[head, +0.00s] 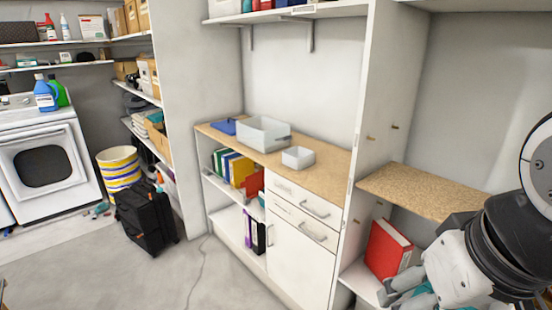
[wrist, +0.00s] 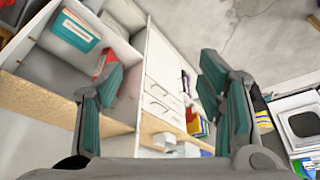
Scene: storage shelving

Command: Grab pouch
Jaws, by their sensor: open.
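No pouch can be made out for certain. A flat blue item (head: 223,127) lies on the wooden counter (head: 325,168) beside a larger grey bin; I cannot tell whether it is a pouch. My gripper (head: 405,294) is at the lower right of the head view, in front of the right shelf unit. In the wrist view my gripper (wrist: 162,68) is open, with its teal-padded fingers wide apart and nothing between them.
A grey bin (head: 264,133) and a smaller white bin (head: 298,157) stand on the counter. A red binder (head: 387,250) stands below the right wooden shelf (head: 425,190). A black suitcase (head: 147,220) stands on the left floor. The middle floor is clear except for a cable.

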